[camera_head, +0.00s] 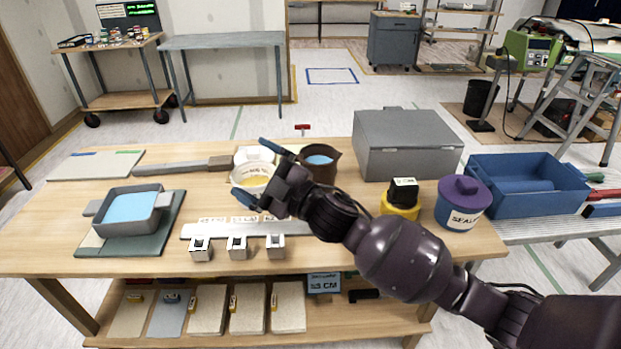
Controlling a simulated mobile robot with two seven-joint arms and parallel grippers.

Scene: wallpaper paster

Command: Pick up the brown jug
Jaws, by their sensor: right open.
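The brown jug (331,167) stands upright on the wooden table, left of the grey box, with light blue contents showing at its open top. My right arm comes in from the lower right, and its wrist covers part of the jug's lower left side. My right gripper (254,171) is open, its blue-tipped fingers spread to the left of the jug. Between and behind the fingers is a white bowl (243,182) with yellow contents. I cannot tell whether the fingers touch the bowl. My left gripper is not in view.
A grey lidded box (408,150) stands right of the jug. A grey tray with blue liquid (130,212) lies at left. A long metal rail (215,231) and small white blocks (237,247) lie in front.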

